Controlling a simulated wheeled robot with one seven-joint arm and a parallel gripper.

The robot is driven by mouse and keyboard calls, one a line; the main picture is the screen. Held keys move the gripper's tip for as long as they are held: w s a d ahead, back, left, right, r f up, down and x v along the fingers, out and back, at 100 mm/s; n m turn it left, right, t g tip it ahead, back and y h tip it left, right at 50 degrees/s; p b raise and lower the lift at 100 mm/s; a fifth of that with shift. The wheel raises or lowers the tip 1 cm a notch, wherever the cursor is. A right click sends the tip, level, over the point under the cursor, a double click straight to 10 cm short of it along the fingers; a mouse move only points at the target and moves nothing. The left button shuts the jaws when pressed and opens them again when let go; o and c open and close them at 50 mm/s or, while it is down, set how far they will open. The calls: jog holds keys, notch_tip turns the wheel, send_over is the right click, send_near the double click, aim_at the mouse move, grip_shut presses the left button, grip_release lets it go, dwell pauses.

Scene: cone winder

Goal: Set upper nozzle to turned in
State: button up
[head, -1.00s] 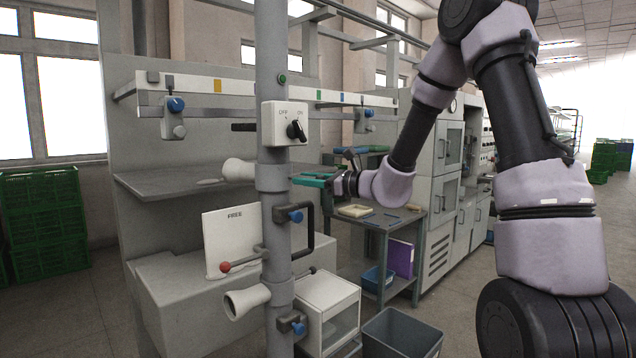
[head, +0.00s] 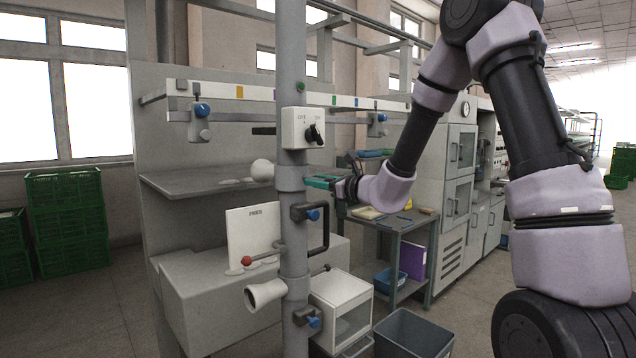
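The upper nozzle (head: 262,170) is a pale cone at the left side of the grey column (head: 292,220), just below the switch box. It looks short and round, its flared mouth not clearly seen. The lower nozzle (head: 265,293) sits further down the column, its flared mouth facing left and toward me. My gripper (head: 318,182) has teal fingers and is just right of the column, at about the upper nozzle's height. The column may hide the fingertips, and I cannot tell whether the fingers are apart or hold anything.
A switch box (head: 303,128) with a black knob is on the column above my gripper. A grey shelf (head: 205,184) is behind at left. A grey bin (head: 412,335) stands on the floor.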

jog(key=shift+o, duration=0.5)
jog(key=v, duration=1.1)
jog(key=s+a+r+n+g, duration=0.2)
jog(key=s+n+g, duration=0.3)
jog(key=s+n, duration=0.25)
jog(key=s+a+r+n+g, duration=0.1)
jog(key=s+r+n+g, duration=0.1)
jog(key=s+n+g, duration=0.5)
jog(key=s+d+r+n+t+h, duration=0.1)
jog(key=s+d+n+t+h, duration=0.2)
jog(key=s+d+h, duration=0.2)
jog(key=s+d+r+n+t+h, duration=0.1)
jog(key=s+d+n+t+h, duration=0.2)
jog(key=d, duration=0.8)
jog(key=shift+s+d+h, duration=0.25)
jog(key=shift+s+h, duration=0.6)
jog(key=shift+h, duration=0.25)
